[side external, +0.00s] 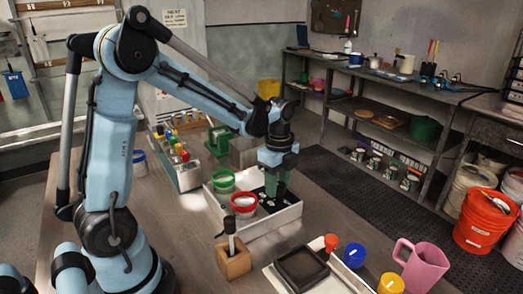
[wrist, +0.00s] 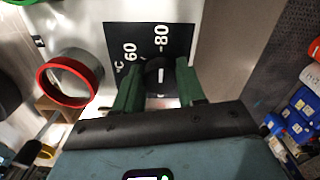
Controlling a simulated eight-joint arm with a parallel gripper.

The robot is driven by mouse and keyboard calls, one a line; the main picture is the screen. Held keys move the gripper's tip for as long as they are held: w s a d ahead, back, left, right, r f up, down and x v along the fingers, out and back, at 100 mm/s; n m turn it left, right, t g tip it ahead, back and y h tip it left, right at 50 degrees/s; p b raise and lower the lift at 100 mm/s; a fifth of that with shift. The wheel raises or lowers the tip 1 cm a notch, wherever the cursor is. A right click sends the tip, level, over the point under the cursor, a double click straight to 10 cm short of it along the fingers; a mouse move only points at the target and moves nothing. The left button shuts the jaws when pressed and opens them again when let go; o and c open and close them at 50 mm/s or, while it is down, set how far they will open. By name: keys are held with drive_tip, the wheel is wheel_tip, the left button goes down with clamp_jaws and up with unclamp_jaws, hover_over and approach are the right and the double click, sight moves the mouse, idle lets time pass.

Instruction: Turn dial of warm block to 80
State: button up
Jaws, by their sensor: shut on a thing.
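The warm block (side external: 272,222) is a white box in the middle of the bench in the side view, holding a green-rimmed cup (side external: 223,181) and a red-rimmed cup (side external: 244,204). Its black dial plate (wrist: 182,42) shows the white marks 60 and 80 in the wrist view. The round black dial (wrist: 153,68) has a short white line that points roughly toward the 80 mark. My gripper (wrist: 160,92) has its green fingers on either side of the dial and is shut on it. In the side view my gripper (side external: 276,186) points down over the plate and hides the dial.
A wooden block with a black-handled tool (side external: 233,262) stands in front of the warm block. A black tray (side external: 301,268), blue and yellow pots and a pink jug (side external: 422,265) stand at the front right. A rack of coloured bottles (side external: 178,165) is behind on the left.

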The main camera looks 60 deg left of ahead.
drive_tip(key=o, duration=1.1)
drive_tip(key=shift+c, duration=0.2)
drive_tip(key=shift+r, duration=0.1)
wheel_tip(320, 180, up, 12)
drive_tip(key=s+d+f+n+t, duration=0.4)
drive_tip(key=s+d+n+t, duration=0.3)
drive_tip(key=n, duration=0.8)
drive_tip(key=shift+s+d+f+n, duration=0.2)
drive_tip(key=shift+s+d+n, duration=0.1)
drive_tip(key=shift+s, duration=0.6)
